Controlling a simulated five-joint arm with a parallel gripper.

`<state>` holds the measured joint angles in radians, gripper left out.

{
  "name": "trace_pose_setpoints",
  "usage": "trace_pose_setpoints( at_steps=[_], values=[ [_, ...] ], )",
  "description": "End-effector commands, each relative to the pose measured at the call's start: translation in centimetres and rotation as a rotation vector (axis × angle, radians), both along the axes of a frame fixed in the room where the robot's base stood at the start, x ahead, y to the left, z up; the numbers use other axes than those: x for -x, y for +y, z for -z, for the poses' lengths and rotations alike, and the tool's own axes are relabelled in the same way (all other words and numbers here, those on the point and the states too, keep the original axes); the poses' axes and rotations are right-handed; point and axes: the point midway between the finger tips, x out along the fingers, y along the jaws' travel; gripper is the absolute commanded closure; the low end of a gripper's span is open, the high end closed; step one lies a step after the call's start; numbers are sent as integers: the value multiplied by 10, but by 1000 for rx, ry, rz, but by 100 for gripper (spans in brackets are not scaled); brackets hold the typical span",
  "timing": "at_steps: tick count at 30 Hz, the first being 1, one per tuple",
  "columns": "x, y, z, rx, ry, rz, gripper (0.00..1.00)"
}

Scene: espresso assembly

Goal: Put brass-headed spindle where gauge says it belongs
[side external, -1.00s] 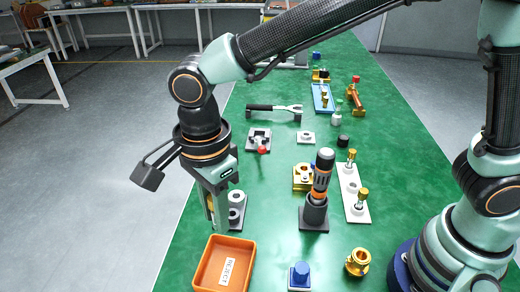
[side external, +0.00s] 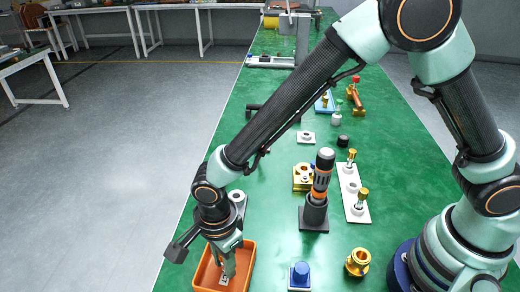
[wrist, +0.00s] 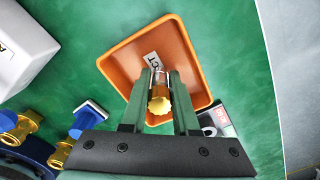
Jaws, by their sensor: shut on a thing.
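My gripper (side external: 227,270) is shut on a brass-headed spindle. It holds it over the orange reject tray (side external: 248,262), low down within the tray's outline. In the wrist view the spindle's ribbed brass head (wrist: 160,104) shows between my gripper's two fingers (wrist: 161,100), with a pale shank behind it. The tray (wrist: 188,52) lies beneath, its label partly covered. I cannot tell whether the spindle touches the tray floor. A grey block with round bores (side external: 238,197), possibly the gauge, stands just behind the tray, partly hidden by my arm.
A white plate (side external: 356,208) with two brass-headed spindles lies to the right. A dark stand with an orange-banded tool (side external: 315,210) is in the middle. A blue-topped block (side external: 300,276) and a brass fitting (side external: 358,262) stand right of the tray.

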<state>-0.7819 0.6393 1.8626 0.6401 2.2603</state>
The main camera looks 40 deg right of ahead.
Motion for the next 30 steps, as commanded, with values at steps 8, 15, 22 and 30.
trace_pose_setpoints(
  at_steps=[8, 15, 22, 30],
  values=[
    [0, 0, 1, -1, -1, 0, 100],
    [0, 0, 3, -1, -1, 0, 42],
    [0, 0, 2, -1, -1, 0, 42],
    [-1, 1, -26, -4, -5, 0, 42]
  ],
)
